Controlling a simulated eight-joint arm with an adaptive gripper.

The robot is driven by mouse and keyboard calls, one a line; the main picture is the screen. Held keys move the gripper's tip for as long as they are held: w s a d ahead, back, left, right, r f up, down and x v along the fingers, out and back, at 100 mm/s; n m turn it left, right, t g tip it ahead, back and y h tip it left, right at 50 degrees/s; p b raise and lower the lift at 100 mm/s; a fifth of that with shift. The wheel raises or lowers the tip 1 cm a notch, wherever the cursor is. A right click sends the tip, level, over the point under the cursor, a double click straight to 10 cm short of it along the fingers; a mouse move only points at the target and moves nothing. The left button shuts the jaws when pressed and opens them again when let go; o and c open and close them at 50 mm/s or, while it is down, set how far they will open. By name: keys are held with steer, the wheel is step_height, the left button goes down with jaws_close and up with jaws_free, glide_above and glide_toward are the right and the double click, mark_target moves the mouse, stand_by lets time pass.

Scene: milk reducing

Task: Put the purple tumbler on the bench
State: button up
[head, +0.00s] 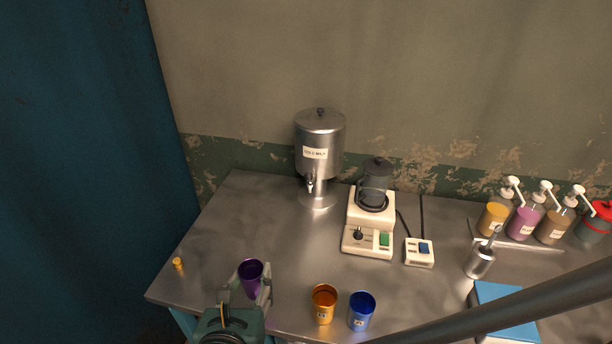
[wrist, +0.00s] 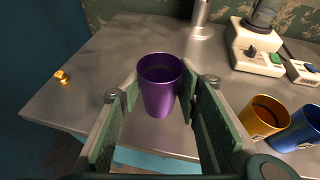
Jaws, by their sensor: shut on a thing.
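The purple tumbler (head: 250,278) is upright near the front left of the steel bench (head: 285,245). My gripper (head: 246,299) is shut on it, with one finger on each side. In the wrist view the purple tumbler (wrist: 160,93) sits between the two green finger pads of my gripper (wrist: 158,95), its open mouth facing up. Whether its base touches the bench or hangs a little above it, I cannot tell.
An orange tumbler (head: 324,304) and a blue tumbler (head: 361,310) stand right of my gripper. A small brass piece (head: 178,263) lies at the left edge. A steel dispenser (head: 319,158), a blender (head: 371,210) and pump bottles (head: 525,219) stand farther back. The bench's left middle is clear.

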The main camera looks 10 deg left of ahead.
mark_target(252, 294)
steer(key=shift+f, duration=0.1)
stand_by(0.3)
steer(key=shift+f+b, duration=0.85)
steer(key=shift+f, duration=1.15)
steer(key=shift+f, duration=0.15)
steer(key=o, duration=0.9)
steer(key=shift+o, duration=0.2)
steer(key=shift+s+r, duration=0.1)
steer(key=shift+r, duration=0.1)
steer(key=shift+p+v, duration=0.7)
steer(key=shift+v, duration=1.55)
steer(key=shift+s+d+r, duration=0.1)
steer(key=shift+s+r, duration=0.1)
steer(key=shift+r, duration=0.1)
step_height(252, 294, up, 7)
steer(key=p, duration=0.3)
steer(key=shift+f, duration=0.25)
